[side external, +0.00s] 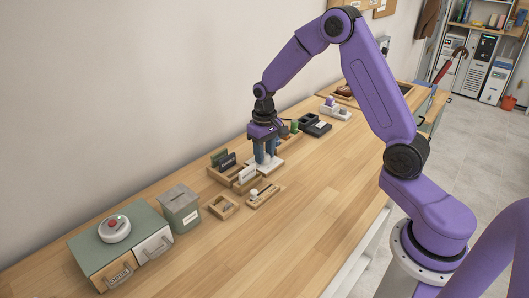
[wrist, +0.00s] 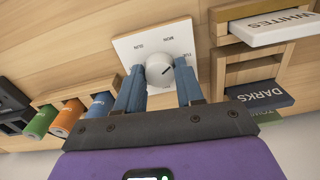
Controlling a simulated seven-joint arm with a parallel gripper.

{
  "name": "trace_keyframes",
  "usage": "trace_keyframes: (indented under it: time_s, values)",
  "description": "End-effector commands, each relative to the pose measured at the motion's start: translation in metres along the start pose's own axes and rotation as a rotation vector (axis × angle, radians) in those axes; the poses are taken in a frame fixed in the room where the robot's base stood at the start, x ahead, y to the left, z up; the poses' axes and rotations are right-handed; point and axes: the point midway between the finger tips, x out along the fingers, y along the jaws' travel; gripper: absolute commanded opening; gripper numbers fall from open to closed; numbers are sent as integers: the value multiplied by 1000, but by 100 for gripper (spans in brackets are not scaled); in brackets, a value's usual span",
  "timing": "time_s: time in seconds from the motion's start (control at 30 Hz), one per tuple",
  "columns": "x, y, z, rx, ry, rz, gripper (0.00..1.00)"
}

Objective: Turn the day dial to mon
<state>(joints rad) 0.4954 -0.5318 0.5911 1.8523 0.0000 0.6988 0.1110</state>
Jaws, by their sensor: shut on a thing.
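The day dial is a round white knob (wrist: 158,69) on a square white plate (wrist: 150,41) with the labels SUN and MON readable along its far side. A short dark mark on the knob slants toward the upper right in the wrist view; which label it points to is hard to tell. My gripper (wrist: 160,76) has its two blue fingers on either side of the knob and is shut on it.
Holders with cards marked WHITES (wrist: 285,27) and DARKS (wrist: 260,94) stand close on one side. Coloured rolls (wrist: 70,112) in a wooden rack stand on the other. The table's front strip is clear.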

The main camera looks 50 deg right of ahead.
Motion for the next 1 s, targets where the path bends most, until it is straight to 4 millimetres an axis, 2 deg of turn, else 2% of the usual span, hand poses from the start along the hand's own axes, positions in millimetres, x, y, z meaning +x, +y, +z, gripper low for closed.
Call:
trace_keyframes:
  time_s: [0.2,0.5,1.0]
  values:
    - [-1,0,0,-188,1,0,7]
    - [-1,0,0,-382,2,0,7]
    - [-1,0,0,-484,3,0,7]
